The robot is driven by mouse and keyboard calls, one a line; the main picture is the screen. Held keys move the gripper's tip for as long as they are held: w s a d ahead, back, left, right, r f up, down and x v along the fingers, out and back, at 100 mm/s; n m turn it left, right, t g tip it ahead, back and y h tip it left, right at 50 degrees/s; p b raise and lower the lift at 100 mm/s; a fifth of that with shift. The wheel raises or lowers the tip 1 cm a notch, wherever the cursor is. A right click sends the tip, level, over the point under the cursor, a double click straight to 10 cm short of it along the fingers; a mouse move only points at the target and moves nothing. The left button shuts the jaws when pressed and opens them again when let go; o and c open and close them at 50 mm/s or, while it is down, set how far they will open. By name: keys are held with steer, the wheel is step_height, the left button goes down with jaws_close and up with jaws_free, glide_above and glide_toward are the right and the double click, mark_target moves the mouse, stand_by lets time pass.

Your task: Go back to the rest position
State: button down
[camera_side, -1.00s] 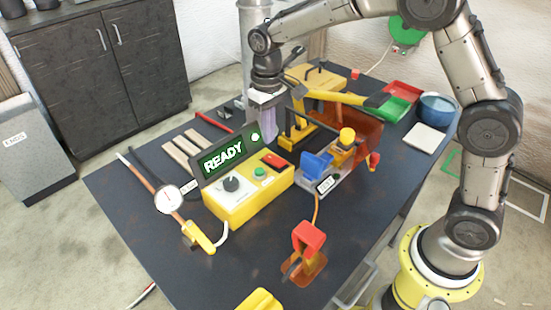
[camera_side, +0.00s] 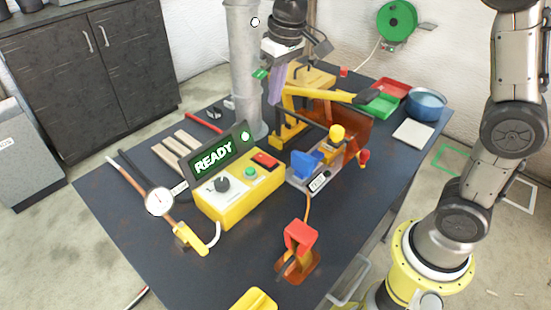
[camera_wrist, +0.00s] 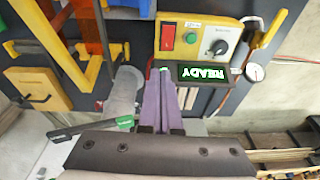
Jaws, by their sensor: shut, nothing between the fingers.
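My gripper (camera_side: 275,101) hangs from the wrist above the back part of the dark bench (camera_side: 130,215), beside the grey column. Its purple fingers point down, are closed together and hold nothing. In the wrist view the closed fingers (camera_wrist: 162,72) show in the middle, with bench things beyond them. The yellow control box (camera_side: 238,200) stands on the bench with its screen (camera_side: 214,158) reading READY. Several pale wooden strips (camera_side: 172,153) lie on the bench behind it.
The grey column (camera_side: 243,70) and a yellow lever press (camera_side: 300,95) stand close to my gripper. A blue-and-yellow fixture (camera_side: 308,165), a red-topped orange stand (camera_side: 300,238), a dial gauge (camera_side: 159,201), green and red trays (camera_side: 383,104) and a blue bowl (camera_side: 426,103) are also there.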

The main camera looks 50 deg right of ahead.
steer(key=s+d+r+t, duration=0.2)
steer(key=s, duration=0.8)
steer(key=s+d+r+t, duration=0.1)
steer(key=s+r+t, duration=0.1)
steer(key=s, duration=0.8)
steer(key=s+f, duration=0.4)
steer(key=f, duration=0.1)
steer(key=shift+s+d+f, duration=0.2)
steer(key=shift+d, duration=0.05)
